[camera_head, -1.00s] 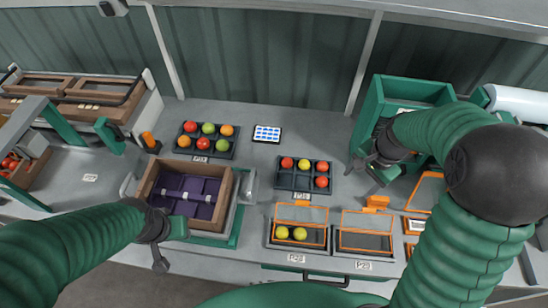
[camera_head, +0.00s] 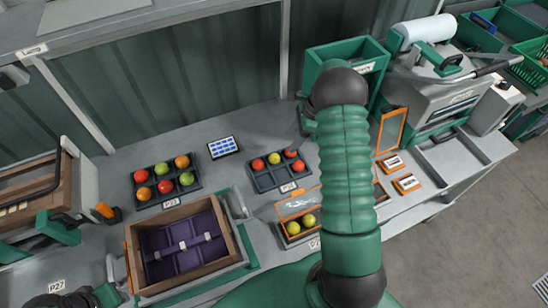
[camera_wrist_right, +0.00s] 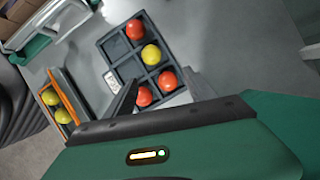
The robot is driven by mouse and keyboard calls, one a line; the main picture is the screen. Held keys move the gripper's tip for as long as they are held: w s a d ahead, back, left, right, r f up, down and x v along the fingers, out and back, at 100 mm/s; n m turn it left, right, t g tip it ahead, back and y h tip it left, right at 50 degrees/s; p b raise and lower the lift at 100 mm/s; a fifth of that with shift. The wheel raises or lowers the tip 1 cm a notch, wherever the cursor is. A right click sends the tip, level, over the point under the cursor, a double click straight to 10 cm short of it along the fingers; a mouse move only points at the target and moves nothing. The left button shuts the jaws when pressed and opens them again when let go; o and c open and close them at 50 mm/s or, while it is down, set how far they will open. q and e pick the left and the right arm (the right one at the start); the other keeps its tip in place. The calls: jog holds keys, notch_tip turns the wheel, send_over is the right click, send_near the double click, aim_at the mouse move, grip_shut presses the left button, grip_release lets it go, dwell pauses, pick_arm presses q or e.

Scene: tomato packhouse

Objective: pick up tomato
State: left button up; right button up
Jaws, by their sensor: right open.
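In the right wrist view the same tray (camera_wrist_right: 106,50) shows red tomatoes (camera_wrist_right: 134,29), a yellow one (camera_wrist_right: 151,54) and empty cells. My right gripper (camera_head: 306,118) is behind and right of this tray, partly hidden by my arm. In the right wrist view its open jaws (camera_wrist_right: 163,92) overlap the tray's near end, with no tomato held. Only dark parts of my left gripper (camera_head: 78,300) show at the bottom left; its jaws are unclear.
Another tray (camera_head: 150,203) at left holds several mixed tomatoes. A wooden crate with purple dividers (camera_head: 135,262) stands in front. An orange-lidded box with yellow tomatoes (camera_head: 308,220) is partly behind my right arm. A green bin (camera_head: 318,62) and a sealing machine (camera_head: 420,88) stand at the back right.

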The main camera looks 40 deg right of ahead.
aim_at(275, 156)
jog(key=x, duration=0.4)
jog(key=shift+w+r, duration=0.1)
jog(key=shift+w, duration=0.15)
jog(key=a+f, duration=0.1)
jog(key=a+p, duration=0.1)
jog(key=a, duration=0.1)
jog(key=a+f, duration=0.1)
jog(key=a, duration=0.1)
jog(key=shift+w+a+f+p, duration=0.25)
jog(key=shift+w+f+p, duration=0.05)
jog(key=shift+p, duration=0.05)
jog(key=shift+w+d+f, duration=0.2)
jog(key=shift+d+f, duration=0.5)
jog(key=shift+f, duration=0.3)
jog(key=shift+d, duration=0.25)
jog(key=shift+c, duration=1.1)
jog(key=shift+s+d+f, duration=0.1)
jog(key=shift+c, duration=1.2)
jog(key=shift+a, duration=0.4)
jog(key=c, duration=0.5)
jog(key=shift+a, duration=0.2)
pick_arm(q)
jog(key=shift+w+a+r, duration=0.2)
jog(key=shift+a+r, duration=0.5)
jog(key=shift+a, duration=0.15)
pick_arm(e)
jog(key=shift+r, duration=0.25)
